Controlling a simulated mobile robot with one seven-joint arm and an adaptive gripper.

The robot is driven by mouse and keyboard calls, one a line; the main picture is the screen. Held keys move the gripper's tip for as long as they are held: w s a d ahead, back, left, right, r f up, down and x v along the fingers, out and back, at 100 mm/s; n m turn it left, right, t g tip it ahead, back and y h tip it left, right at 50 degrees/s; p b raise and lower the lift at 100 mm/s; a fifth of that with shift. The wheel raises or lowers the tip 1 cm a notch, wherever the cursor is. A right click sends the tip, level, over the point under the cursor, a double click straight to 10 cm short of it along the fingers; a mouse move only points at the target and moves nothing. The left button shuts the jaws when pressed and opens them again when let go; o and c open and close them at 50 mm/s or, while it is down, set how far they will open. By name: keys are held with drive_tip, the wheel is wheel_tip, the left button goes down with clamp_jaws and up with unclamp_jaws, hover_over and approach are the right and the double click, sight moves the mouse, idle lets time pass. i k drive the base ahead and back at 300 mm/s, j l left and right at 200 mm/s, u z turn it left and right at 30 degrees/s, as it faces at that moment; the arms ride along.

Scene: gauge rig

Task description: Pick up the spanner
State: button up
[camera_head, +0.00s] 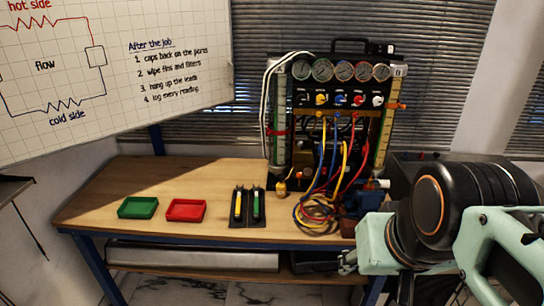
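I cannot make out a spanner for certain anywhere in this view. Two slim tools, one yellow (238,206) and one green (256,205), lie side by side on dark pads on the bench; they are too small to identify. My arm comes in from the right, in front of the bench's right end. A small grey part at its left end, which looks like my gripper (347,262), shows low at the bench's front edge. Its fingers are too small and partly hidden, so opening and contents are unclear.
The wooden bench (185,172) carries a green tray (138,208), a red tray (186,210) and a gauge rig (340,100) with looped coloured hoses (318,212). A blue device (362,200) stands right of the hoses, close to my arm. The bench's left and back-left are clear.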

sight(256, 189)
drive_tip(key=i+l, duration=0.65)
drive_tip(key=l, duration=0.25)
drive_tip(key=i+j, duration=0.15)
drive_tip(key=j, duration=0.2)
drive_tip(key=i+j, duration=0.15)
drive_tip(key=j, duration=0.25)
drive_tip(key=i+j, duration=0.15)
drive_tip(key=j, duration=0.2)
drive_tip(key=i+j, duration=0.15)
drive_tip(key=j, duration=0.2)
drive_tip(key=i+j, duration=0.15)
drive_tip(key=j, duration=0.2)
drive_tip(key=i+j+u, duration=0.1)
drive_tip(key=j, duration=0.2)
drive_tip(key=i+j+u, duration=0.1)
drive_tip(key=j, duration=0.2)
